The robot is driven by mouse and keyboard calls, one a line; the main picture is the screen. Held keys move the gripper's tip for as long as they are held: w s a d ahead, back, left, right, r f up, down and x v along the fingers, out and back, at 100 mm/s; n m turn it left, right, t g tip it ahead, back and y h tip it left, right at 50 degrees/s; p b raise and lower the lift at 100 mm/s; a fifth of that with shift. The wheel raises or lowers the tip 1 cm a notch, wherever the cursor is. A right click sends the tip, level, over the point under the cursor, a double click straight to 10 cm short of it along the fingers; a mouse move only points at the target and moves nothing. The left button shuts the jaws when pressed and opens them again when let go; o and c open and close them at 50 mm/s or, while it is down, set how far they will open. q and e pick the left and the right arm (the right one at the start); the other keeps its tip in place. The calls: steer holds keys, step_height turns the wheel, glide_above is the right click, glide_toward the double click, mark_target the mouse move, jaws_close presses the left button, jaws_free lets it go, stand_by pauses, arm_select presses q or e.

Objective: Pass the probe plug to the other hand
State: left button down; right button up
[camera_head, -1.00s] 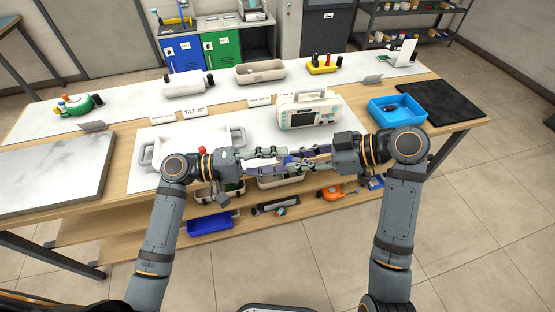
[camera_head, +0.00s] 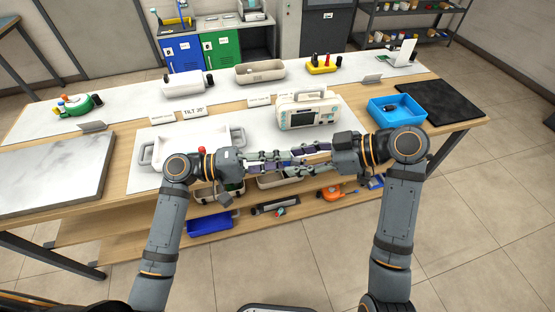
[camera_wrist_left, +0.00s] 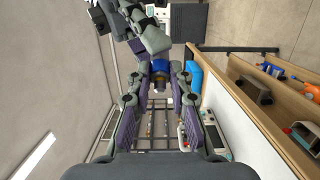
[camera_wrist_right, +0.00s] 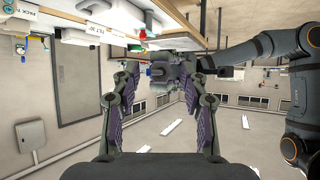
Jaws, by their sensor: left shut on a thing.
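The probe plug (camera_wrist_left: 160,68) shows in the left wrist view as a small blue piece with a darker, gold-banded end. It sits between the fingertips of my left gripper (camera_wrist_left: 159,86), which is shut on it. In the head view my left gripper (camera_head: 282,161) points right, and the plug is too small and covered to make out. My right gripper (camera_head: 296,159) faces it from the right with its fingers spread and their tips close to the left fingertips. In the right wrist view my right gripper (camera_wrist_right: 163,78) is open and empty, with the left gripper ahead between its fingers.
Below and behind the grippers is the workbench, with a white tray (camera_head: 190,154), a monitor (camera_head: 318,118) and a blue bin (camera_head: 412,118). A lower shelf holds a dark blue tray (camera_head: 210,222) and small parts. The space around both grippers is free.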

steer(key=shift+d, duration=0.1)
steer(key=v, duration=1.2)
